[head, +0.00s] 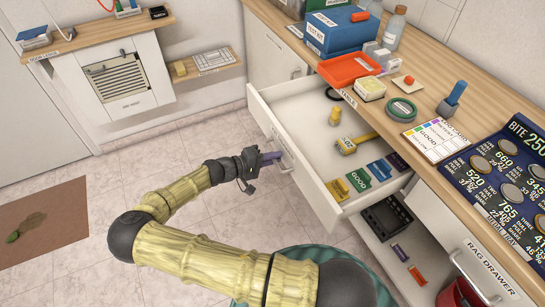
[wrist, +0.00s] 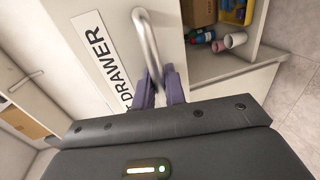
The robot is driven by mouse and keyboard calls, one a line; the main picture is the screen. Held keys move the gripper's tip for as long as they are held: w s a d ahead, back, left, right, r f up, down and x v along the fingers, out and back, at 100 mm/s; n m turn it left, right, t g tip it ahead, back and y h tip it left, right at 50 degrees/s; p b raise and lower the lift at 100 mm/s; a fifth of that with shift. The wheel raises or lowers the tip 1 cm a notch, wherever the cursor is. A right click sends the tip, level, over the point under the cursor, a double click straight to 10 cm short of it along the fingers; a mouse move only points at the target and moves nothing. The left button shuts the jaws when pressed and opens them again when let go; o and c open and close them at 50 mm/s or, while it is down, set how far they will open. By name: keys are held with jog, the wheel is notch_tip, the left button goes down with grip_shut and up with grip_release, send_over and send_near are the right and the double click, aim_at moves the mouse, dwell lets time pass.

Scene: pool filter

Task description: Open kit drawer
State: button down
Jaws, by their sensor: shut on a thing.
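The white kit drawer (head: 292,103) stands pulled well out from under the wooden counter in the head view. Inside lie a yellow-handled tool, a small yellow item and several coloured cards and blocks. The wrist view shows its front with a label (wrist: 97,52), of which "T DRAWER" is readable. My gripper (head: 270,157) is at the outer face of the drawer front. In the wrist view its purple fingers (wrist: 160,90) are closed around the lower part of the metal bar handle (wrist: 147,38).
The counter (head: 425,97) holds a blue box (head: 338,32), a red tray (head: 348,68) and bottles. A lower open compartment (head: 393,240) sits below the drawer. The rag drawer (head: 470,255) is at right. The tiled floor left of the drawer is clear, with a brown mat (head: 45,225) farther left.

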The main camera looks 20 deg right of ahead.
jog(key=shift+s+f, duration=0.15)
jog(key=c, duration=1.8)
grip_release()
jog(key=shift+a, duration=0.15)
jog(key=v, duration=1.7)
jog(key=shift+a+b, duration=0.1)
jog(key=shift+b, duration=0.2)
